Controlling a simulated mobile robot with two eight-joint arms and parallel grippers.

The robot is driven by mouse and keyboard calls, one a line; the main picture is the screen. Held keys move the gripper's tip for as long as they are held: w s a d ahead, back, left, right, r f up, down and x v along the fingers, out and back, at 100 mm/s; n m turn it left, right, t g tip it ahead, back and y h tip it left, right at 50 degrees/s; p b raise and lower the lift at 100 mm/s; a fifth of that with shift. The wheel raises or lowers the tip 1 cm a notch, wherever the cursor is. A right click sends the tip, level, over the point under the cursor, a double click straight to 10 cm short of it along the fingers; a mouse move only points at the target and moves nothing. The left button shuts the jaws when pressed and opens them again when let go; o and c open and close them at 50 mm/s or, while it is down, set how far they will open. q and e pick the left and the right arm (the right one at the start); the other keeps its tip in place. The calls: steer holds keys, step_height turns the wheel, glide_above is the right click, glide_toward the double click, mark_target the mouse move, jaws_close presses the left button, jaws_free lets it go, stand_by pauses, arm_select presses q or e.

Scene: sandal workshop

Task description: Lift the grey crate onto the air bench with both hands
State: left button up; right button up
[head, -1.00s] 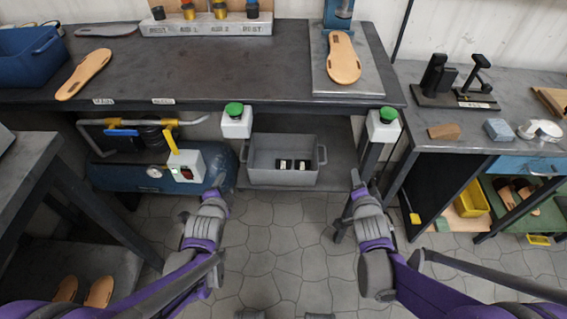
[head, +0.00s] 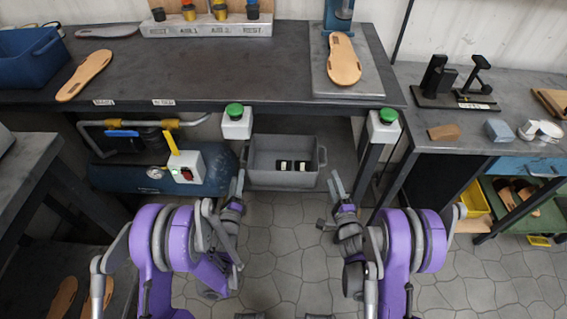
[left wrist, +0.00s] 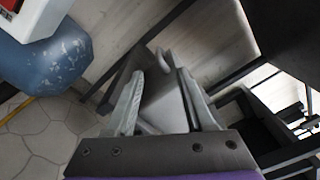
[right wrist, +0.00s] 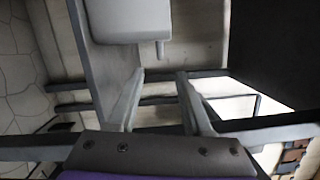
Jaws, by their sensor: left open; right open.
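My left gripper (head: 238,184) is open and empty, just in front of the crate's left end. In the left wrist view the open fingers (left wrist: 158,82) point at the crate (left wrist: 168,108), and its handle shows between the fingertips. My right gripper (head: 335,184) is open and empty near the crate's right end.
Green-button boxes (head: 237,126) (head: 382,127) hang at the bench's front edge, above either side of the crate. A blue tank (head: 120,178) lies left of the crate. Sandal soles (head: 85,76) (head: 342,60) and a blue bin (head: 35,65) occupy parts of the benchtop; its middle is clear.

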mark_target(242, 156)
arm_select(q)
steer(key=w, duration=1.1)
steer(key=shift+d, duration=0.25)
arm_select(e)
steer(key=w, duration=0.3)
steer(key=w+a, duration=0.1)
steer(key=w, duration=0.3)
steer(key=w+a, duration=0.1)
steer(key=w, duration=0.2)
steer(key=shift+w+r, duration=0.2)
steer(key=shift+w, duration=0.15)
arm_select(q)
steer(key=shift+s, duration=0.1)
jaws_close()
arm_select(e)
jaws_close()
arm_select(q)
steer(key=shift+a, duration=0.1)
